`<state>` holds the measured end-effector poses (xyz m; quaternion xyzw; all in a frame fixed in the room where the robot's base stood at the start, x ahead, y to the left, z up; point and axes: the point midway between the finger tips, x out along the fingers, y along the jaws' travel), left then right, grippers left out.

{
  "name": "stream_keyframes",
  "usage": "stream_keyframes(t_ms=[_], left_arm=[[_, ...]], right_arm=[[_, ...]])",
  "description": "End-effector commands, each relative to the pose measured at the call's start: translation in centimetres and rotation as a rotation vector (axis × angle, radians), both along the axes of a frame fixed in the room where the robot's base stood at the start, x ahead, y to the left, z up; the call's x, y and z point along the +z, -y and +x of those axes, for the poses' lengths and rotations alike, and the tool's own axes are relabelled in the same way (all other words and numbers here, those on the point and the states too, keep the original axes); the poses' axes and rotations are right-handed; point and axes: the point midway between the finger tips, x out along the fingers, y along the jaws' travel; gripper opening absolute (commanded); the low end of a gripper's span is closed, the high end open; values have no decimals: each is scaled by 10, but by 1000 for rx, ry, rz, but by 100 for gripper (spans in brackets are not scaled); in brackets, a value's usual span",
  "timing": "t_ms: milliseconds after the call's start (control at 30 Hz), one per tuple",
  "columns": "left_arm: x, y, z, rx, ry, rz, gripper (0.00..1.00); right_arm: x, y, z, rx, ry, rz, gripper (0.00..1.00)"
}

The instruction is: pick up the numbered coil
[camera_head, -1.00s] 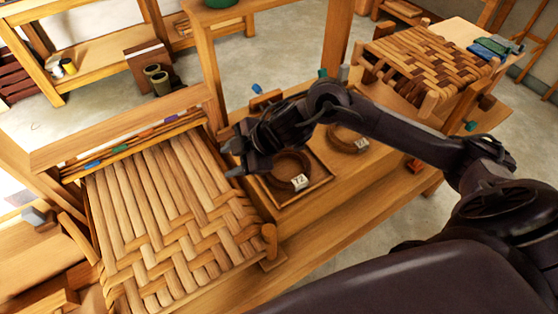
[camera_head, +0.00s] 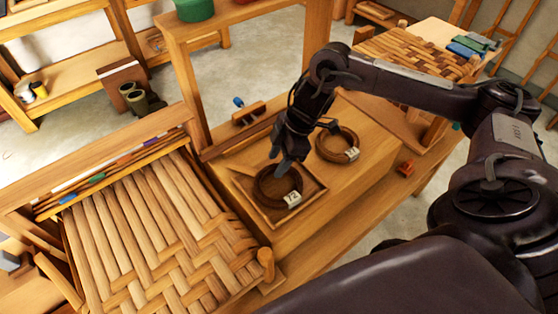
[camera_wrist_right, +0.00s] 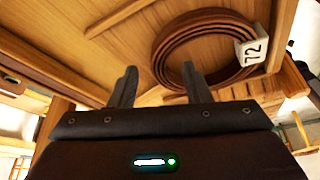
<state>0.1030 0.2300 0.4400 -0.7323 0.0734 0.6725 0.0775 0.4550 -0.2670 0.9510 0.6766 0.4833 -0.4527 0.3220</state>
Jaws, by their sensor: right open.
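A dark brown coil of bark (camera_head: 264,192) with a white number tag (camera_head: 292,199) lies in a shallow wooden tray (camera_head: 310,206) on the bench. The right wrist view shows the same coil (camera_wrist_right: 168,50), and its tag (camera_wrist_right: 252,53) reads 72. My right gripper (camera_head: 285,166) points down over the coil and hides part of its far side. In the wrist view the two fingers (camera_wrist_right: 162,82) are apart, with nothing held between them; one tip overlaps the coil's edge. I cannot tell whether it touches. My left gripper is out of view.
A second tagged coil (camera_head: 325,152) lies on the bench right of the tray. A woven seat frame (camera_head: 150,230) fills the left front. A wooden upright frame (camera_head: 190,90) stands behind the bench. Another woven seat (camera_head: 415,45) stands at the back right.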

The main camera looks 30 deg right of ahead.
Motion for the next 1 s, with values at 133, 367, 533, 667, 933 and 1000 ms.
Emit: stream_keyframes(t_ms=[133,367,533,667,933,1000], left_arm=[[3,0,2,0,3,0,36],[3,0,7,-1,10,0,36],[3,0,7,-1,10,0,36],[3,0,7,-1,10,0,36],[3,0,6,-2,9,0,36],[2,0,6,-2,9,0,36]], right_arm=[[-10,-4,2,0,1,0,44],[-12,-5,2,0,2,-1,43],[-11,-5,2,0,2,-1,20],[-11,-5,2,0,2,-1,3],[-11,-5,2,0,2,0,0],[-10,-5,2,0,3,0,0]])
